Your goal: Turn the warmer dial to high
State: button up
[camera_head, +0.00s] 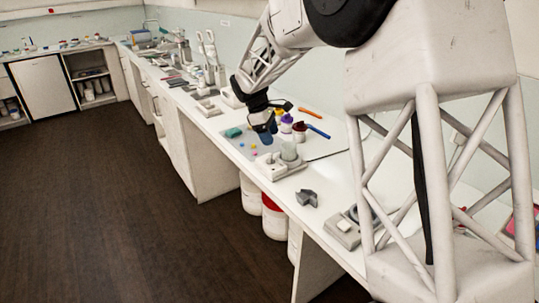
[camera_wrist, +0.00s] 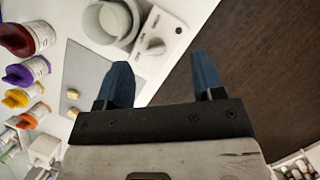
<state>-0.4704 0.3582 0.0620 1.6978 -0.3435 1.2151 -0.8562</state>
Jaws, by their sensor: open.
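The warmer (camera_wrist: 176,22) is a white unit on the bench with a pale beaker (camera_wrist: 101,22) standing on it. In the wrist view the dial appears between the fingers, nearer the left one. In the head view my gripper (camera_head: 266,138) is above the bench behind the warmer, apart from the dial.
Dark red, purple, yellow and orange-capped jars (camera_wrist: 35,68) stand beside a grey mat (camera_wrist: 95,75) with small yellow pieces. A grey object (camera_head: 307,197) and a scale-like device (camera_head: 343,230) sit on the near bench. The floor (camera_head: 120,200) in front is clear.

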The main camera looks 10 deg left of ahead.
aim_at(270, 156)
jog(key=shift+n, duration=0.5)
jog(key=a, duration=0.1)
jog(key=w+a+f, duration=0.1)
jog(key=a+f, duration=0.1)
jog(key=shift+w+a+f, duration=0.1)
jog(key=shift+w+a, duration=0.1)
jog(key=shift+w, duration=0.2)
jog(key=shift+x, duration=3.95)
jog(key=shift+d, duration=0.1)
jog(key=shift+c, duration=0.4)
jog(key=c, duration=0.9)
jog(key=shift+o, duration=0.2)
